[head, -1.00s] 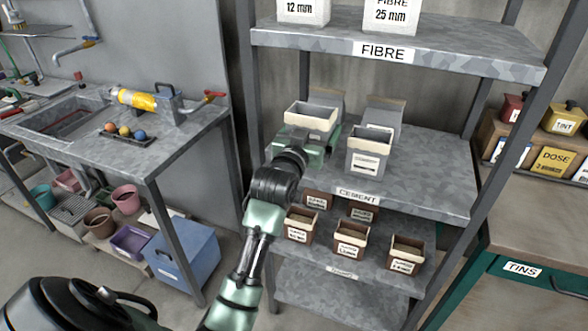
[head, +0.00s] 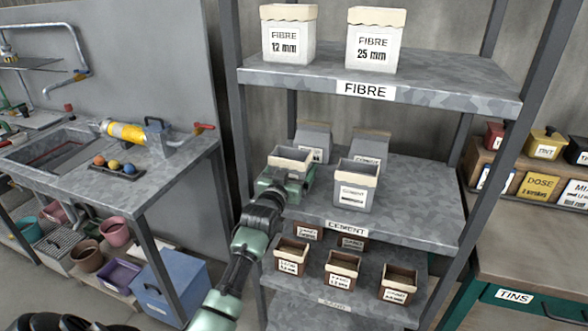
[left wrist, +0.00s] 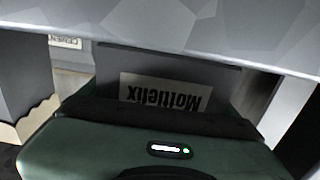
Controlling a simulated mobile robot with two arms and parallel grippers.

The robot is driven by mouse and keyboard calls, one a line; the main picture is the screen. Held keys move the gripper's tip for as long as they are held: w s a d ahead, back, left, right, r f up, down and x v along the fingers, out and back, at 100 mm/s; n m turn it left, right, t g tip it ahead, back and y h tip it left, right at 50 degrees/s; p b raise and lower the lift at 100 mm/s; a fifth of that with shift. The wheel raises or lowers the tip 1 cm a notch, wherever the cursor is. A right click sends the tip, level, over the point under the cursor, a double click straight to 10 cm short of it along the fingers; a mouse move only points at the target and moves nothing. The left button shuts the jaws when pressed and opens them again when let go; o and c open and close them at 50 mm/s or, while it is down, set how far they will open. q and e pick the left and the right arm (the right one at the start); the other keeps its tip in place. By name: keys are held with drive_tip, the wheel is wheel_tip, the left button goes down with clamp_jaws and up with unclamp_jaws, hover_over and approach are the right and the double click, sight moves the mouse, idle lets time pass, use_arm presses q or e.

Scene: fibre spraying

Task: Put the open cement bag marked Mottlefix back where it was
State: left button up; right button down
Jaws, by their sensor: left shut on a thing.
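The open Mottlefix bag (head: 290,158) is grey with a cream rolled rim and stands upright at the front left of the cement shelf (head: 410,215). My left gripper (head: 286,180) is shut on it from the front and hides most of its body. In the left wrist view the Mottlefix label (left wrist: 165,92) shows upside down beyond the green gripper body, close to the grey shelf surface (left wrist: 180,25). I cannot tell if the bag's base touches the shelf.
Another open cement bag (head: 355,185) stands just right of the held one. Closed grey bags (head: 314,142) (head: 371,147) stand behind. A shelf post (head: 238,130) is close on the left. The fibre shelf (head: 440,88) is above; the cement shelf's right side is clear.

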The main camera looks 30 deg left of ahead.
use_arm(q)
drive_tip(key=shift+f, duration=0.2)
drive_tip(key=o, duration=1.8)
drive_tip(key=shift+r, duration=0.1)
drive_tip(key=v, duration=1.2)
drive_tip(key=shift+b, duration=0.4)
